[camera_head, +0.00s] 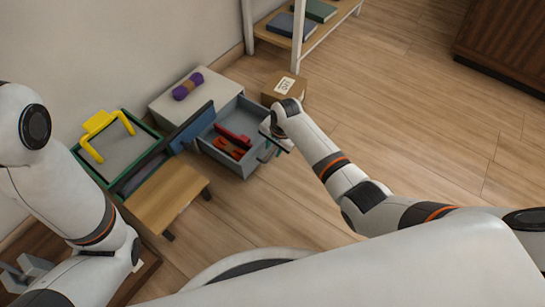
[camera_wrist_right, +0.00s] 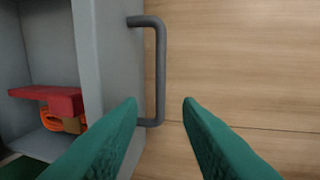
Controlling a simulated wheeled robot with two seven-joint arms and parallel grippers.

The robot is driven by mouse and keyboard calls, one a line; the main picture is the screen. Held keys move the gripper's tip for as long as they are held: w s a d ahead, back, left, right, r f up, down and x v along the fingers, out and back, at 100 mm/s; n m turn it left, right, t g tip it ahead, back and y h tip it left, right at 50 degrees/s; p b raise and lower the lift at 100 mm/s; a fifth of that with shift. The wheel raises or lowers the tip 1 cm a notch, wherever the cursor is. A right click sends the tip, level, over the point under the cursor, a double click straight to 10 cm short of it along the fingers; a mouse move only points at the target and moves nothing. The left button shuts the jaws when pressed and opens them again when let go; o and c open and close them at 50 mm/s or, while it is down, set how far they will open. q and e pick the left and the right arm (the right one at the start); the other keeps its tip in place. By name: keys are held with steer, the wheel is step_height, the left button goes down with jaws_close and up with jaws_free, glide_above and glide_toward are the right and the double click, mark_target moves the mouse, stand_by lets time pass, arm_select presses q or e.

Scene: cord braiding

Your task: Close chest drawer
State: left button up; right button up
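The grey chest drawer (camera_head: 238,160) is pulled out of the low chest (camera_head: 215,88) with the pale top. Red and orange things (camera_head: 232,143) lie inside it. In the right wrist view the drawer front (camera_wrist_right: 112,70) carries a dark bar handle (camera_wrist_right: 160,70). My right gripper (camera_wrist_right: 162,102) is open, with its green fingers apart. The handle's bar appears between the fingertips in the picture; no contact is visible. In the head view my right gripper (camera_head: 275,140) is at the drawer front, partly hidden by my wrist. My left gripper (camera_head: 28,272) is at lower left, its fingers unclear.
A purple yarn bundle (camera_head: 187,86) lies on the chest. A cardboard box (camera_head: 284,88) stands beside the drawer. A green-edged bin (camera_head: 112,178) with a yellow frame (camera_head: 98,122) and a wooden stool (camera_head: 168,195) are to the left. The floor (camera_head: 400,110) at right is clear.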

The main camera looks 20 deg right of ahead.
mark_target(271, 155)
steer(key=shift+w+a+f+b, duration=0.1)
steer(key=shift+f+b, duration=0.35)
steer(key=shift+f, duration=0.5)
steer(key=shift+w+a+f+b, duration=0.15)
steer(key=shift+f+b, duration=0.45)
steer(key=shift+f, duration=0.2)
steer(key=shift+c, duration=0.4)
jaws_close()
